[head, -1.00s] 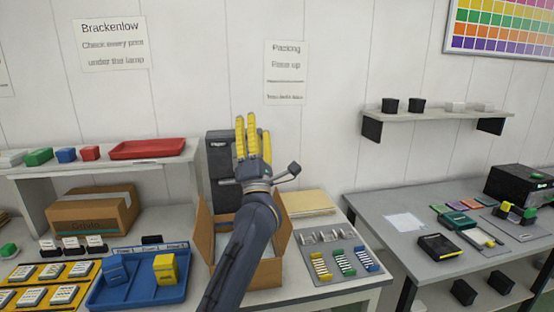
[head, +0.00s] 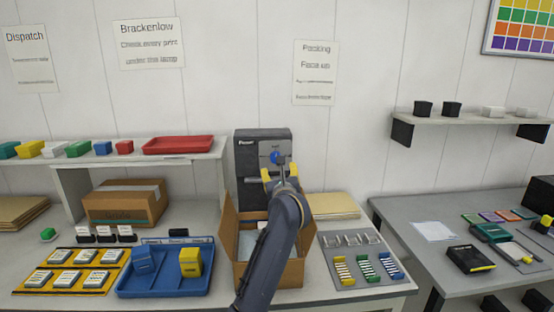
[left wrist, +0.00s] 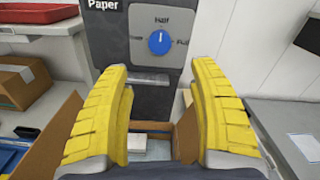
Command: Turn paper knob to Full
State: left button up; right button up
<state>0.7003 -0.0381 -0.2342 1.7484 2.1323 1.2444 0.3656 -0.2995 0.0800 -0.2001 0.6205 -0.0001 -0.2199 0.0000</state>
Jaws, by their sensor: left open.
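The dark grey paper dispenser (head: 250,143) stands against the wall behind an open cardboard box. Its round blue knob (head: 276,157) also shows in the left wrist view (left wrist: 158,42). The knob's white pointer line points straight up at the "Half" label (left wrist: 162,20). The "Full" label (left wrist: 182,41) is to the right of the knob; the left label is only partly readable. My left gripper (head: 279,172) is open and empty, just below and in front of the knob. In the left wrist view its yellow fingers (left wrist: 160,72) are wide apart, not touching the knob. My right gripper is not in view.
The open cardboard box (head: 229,243) sits below the dispenser, under my left arm. A raised shelf with a red tray (head: 178,144) is at left.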

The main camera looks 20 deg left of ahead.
pick_arm(q)
jog(key=x, duration=1.3)
jog(key=shift+w+a, duration=0.1)
jog(key=shift+a, duration=0.05)
jog(key=c, duration=1.3)
